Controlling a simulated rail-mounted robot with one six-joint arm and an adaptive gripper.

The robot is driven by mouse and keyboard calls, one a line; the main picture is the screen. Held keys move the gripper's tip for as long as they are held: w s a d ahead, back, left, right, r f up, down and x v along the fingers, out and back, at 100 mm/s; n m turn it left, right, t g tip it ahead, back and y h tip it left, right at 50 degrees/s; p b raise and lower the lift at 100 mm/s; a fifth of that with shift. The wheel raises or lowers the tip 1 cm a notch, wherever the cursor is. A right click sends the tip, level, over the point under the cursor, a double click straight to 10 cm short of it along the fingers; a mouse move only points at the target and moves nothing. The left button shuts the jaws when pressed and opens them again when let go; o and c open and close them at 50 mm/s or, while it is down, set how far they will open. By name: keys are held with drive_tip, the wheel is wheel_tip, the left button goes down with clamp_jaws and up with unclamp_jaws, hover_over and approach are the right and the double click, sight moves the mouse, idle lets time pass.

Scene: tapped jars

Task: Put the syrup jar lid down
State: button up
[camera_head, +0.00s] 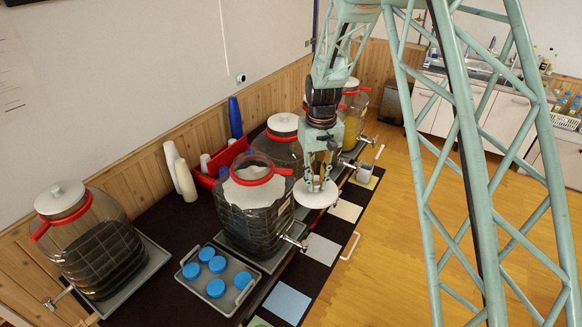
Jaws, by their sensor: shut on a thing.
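A round white lid (310,200) hangs level under my gripper (317,182), which is shut on the knob on its top. The lid is in the air, to the right of a big clear jar (255,217) with dark contents and a red collar. That jar has no lid on its mouth. It appears to be the syrup jar, but I can read no label. The fingertips are small and partly hidden by the arm.
Lidded jars stand at the left (105,262) and behind the open jar, and a yellow one (354,128) farther back. A tray (190,258) holds several blue-topped items. Coloured squares, including a pale blue one (287,302), line the dark counter's right edge.

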drive_tip(key=s+d+f+m+b, duration=0.1)
drive_tip(key=s+d+f+b, duration=0.2)
drive_tip(key=d+f, duration=0.35)
drive_tip(key=s+d+f+m+b, duration=0.2)
drive_tip(key=s+d+f+b, duration=0.15)
drive_tip(key=d+f, duration=0.3)
wheel_tip(320, 180, down, 17)
drive_tip(key=d+b, duration=0.2)
drive_tip(key=b, duration=1.3)
drive_tip(key=shift+s+f+b, duration=0.2)
drive_tip(key=shift+s+b, duration=0.1)
drive_tip(key=shift+s, duration=0.1)
